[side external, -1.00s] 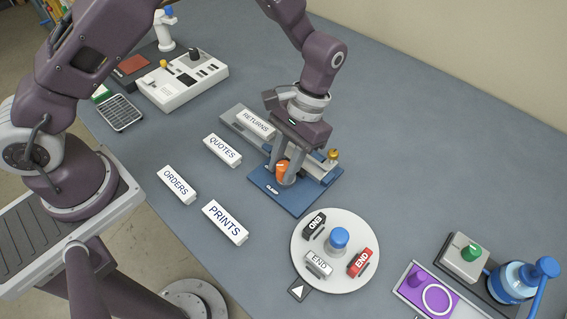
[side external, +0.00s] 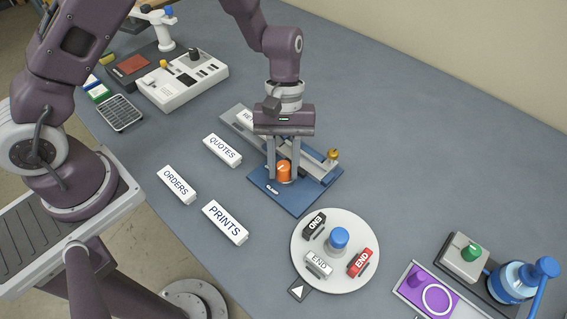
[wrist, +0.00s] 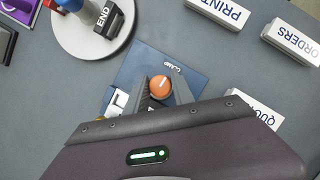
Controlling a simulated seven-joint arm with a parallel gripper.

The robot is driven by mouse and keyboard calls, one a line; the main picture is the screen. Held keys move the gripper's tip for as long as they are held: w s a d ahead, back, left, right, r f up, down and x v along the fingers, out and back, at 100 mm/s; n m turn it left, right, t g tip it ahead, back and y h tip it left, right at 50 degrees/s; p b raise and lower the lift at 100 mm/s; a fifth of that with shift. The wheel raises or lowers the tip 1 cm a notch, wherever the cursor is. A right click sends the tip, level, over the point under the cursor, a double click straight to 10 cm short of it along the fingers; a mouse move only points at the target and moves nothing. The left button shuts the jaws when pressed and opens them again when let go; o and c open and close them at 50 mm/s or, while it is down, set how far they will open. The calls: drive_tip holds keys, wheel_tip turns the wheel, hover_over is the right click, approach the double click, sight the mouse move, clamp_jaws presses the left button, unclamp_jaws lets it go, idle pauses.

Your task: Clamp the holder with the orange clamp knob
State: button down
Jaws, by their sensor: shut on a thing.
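The orange clamp knob (side external: 284,169) stands on the blue base of the clamp fixture (side external: 290,204), near the CLAMP label. My gripper (side external: 284,178) is down over the knob, with its two fingers shut on the knob's sides. In the wrist view the knob (wrist: 160,86) shows between the fingertips, with a white line on its top. The grey holder (side external: 318,163) runs along the fixture behind the fingers. A white RETURNS block (side external: 247,117) sits on the holder's far end, partly hidden by my gripper.
White blocks QUOTES (side external: 222,150), ORDERS (side external: 176,185) and PRINTS (side external: 225,222) lie to the left. A round white turntable (side external: 305,274) with END blocks and a blue knob stands in front. A small brass knob (side external: 333,155) rises at the fixture's right side.

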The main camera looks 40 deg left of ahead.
drive_tip(key=shift+n, duration=0.5)
drive_tip(key=c, duration=1.1)
unclamp_jaws()
drive_tip(key=v, duration=0.7)
drive_tip(key=shift+a, duration=0.1)
drive_tip(key=shift+r, duration=0.1)
drive_tip(key=s+a+r+m+t, duration=0.2)
drive_tip(key=s+a+r+m, duration=0.15)
drive_tip(key=r, duration=0.45)
drive_tip(key=s+a+r+m+t, duration=0.2)
drive_tip(key=s+r+t, duration=0.15)
drive_tip(key=r, duration=0.45)
drive_tip(key=s+a+r+m+t+y, duration=0.1)
drive_tip(key=s, duration=0.2)
drive_tip(key=s+a+r+m+t+y, duration=0.1)
drive_tip(key=s+a, duration=0.1)
drive_tip(key=s, duration=0.2)
drive_tip(key=s+a+r+m+t+y, duration=0.1)
drive_tip(key=s+a, duration=0.1)
drive_tip(key=s, duration=0.2)
drive_tip(key=shift+s+a+m+t, duration=0.1)
drive_tip(key=shift+a+m+t, duration=0.15)
drive_tip(key=shift+m, duration=0.1)
